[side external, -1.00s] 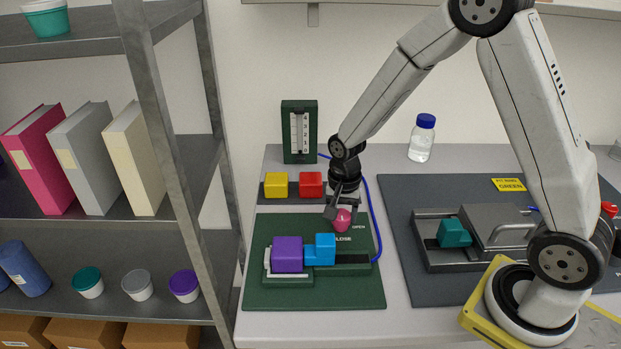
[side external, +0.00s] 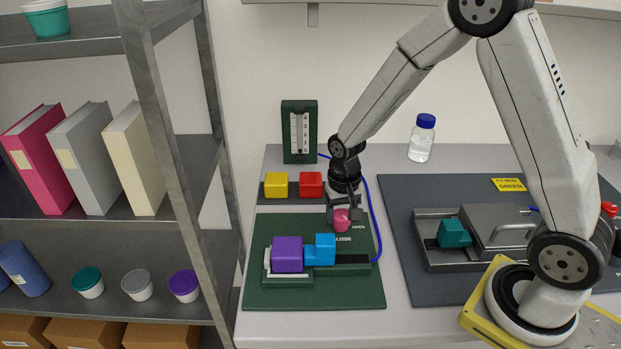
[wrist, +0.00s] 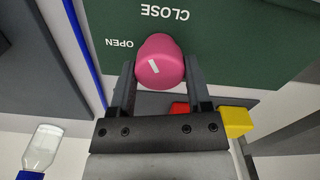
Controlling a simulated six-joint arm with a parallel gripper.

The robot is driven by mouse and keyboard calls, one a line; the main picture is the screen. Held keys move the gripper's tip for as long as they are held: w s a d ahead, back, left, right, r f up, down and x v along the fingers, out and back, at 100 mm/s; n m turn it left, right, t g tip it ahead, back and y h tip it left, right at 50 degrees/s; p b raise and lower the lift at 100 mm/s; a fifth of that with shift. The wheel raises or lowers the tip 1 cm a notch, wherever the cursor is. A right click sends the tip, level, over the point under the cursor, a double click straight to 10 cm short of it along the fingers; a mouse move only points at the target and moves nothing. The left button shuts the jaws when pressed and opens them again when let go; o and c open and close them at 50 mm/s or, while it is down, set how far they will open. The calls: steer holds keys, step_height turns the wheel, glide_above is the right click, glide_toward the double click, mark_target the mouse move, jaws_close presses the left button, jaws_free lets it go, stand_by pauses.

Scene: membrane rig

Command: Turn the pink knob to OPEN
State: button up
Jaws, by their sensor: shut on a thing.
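The pink knob (side external: 342,221) stands on the dark green board (side external: 330,294), beside the white words OPEN and CLOSE. My gripper (side external: 343,212) is above it, with its fingers down at either side of the knob. In the wrist view, my gripper (wrist: 159,64) is shut on the pink knob (wrist: 163,52), one finger on each side. A short white mark on the knob's face lies at a slant. The OPEN label (wrist: 119,43) is left of the knob and the CLOSE label (wrist: 165,12) is above it, both upside down there.
A purple block (side external: 287,254) and a blue block (side external: 325,247) sit on the board in front of the knob. Yellow (side external: 276,185) and red (side external: 311,184) blocks are behind. A blue tube (side external: 375,222) runs along the right. A dark gauge (side external: 299,132) stands at the back.

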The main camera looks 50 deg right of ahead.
mark_target(342, 215)
steer(key=n, duration=0.6)
steer(key=shift+n, duration=0.3)
steer(key=n, duration=0.5)
steer(key=shift+s+n, duration=0.1)
steer(key=shift+n, duration=0.3)
steer(key=o, duration=1.3)
steer(key=shift+r, duration=0.1)
steer(key=shift+r, duration=3.8)
